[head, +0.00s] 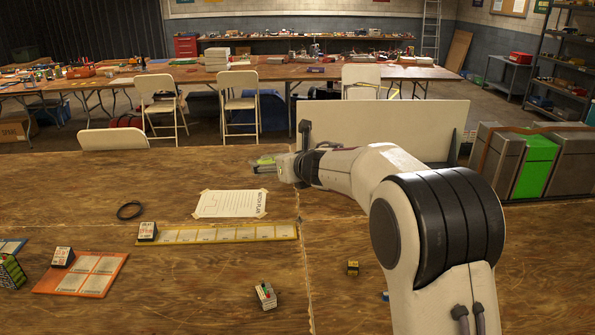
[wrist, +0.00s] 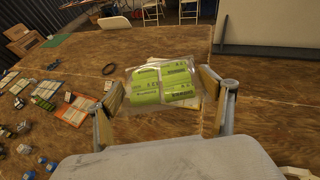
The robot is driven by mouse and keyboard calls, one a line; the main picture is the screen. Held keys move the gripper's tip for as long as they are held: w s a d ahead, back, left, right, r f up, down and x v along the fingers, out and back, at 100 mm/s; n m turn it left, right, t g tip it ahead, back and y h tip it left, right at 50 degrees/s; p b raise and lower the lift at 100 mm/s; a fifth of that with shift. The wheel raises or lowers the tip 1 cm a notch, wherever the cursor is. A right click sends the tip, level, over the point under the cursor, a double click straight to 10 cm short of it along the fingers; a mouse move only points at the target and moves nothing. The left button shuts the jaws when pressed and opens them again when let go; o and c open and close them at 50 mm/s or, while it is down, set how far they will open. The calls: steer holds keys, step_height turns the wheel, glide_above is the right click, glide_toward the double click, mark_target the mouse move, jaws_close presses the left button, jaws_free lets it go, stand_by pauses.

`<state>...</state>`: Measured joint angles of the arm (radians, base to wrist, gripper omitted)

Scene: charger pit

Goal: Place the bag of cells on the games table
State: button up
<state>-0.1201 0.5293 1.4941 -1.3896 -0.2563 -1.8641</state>
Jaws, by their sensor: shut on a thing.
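The bag of cells (wrist: 163,86) is a clear plastic bag with several green cells inside. In the wrist view it sits between the two fingers of my gripper (wrist: 163,92), which is shut on it. In the head view the green bag (head: 264,161) is at the tip of my gripper (head: 276,164), held above the far part of the near wooden table (head: 200,290). No label visible here names the games table, so I cannot tell which table it is. My gripper's fingers are partly hidden by the bag and wrist in the head view.
On the near table are a taped paper sheet (head: 231,204), a yellow-edged strip (head: 217,234), an orange card board (head: 82,274), a black ring (head: 130,210) and small boxes. Folding chairs (head: 239,102) stand beyond. A pale panel (head: 405,128) and grey-green bins (head: 535,160) are at right.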

steer(key=w+a+m+h, duration=0.2)
steer(key=a+m+h, duration=0.1)
steer(key=a, duration=0.9)
steer(key=m+t+h, duration=0.1)
steer(key=m+h, duration=0.1)
glide_above(217, 283)
step_height(217, 283, down, 31)
steer(key=shift+f, duration=0.25)
stand_by(0.4)
steer(key=shift+f, duration=3.25)
steer(key=shift+f, duration=0.55)
steer(key=o, duration=1.6)
steer(key=shift+f, duration=0.1)
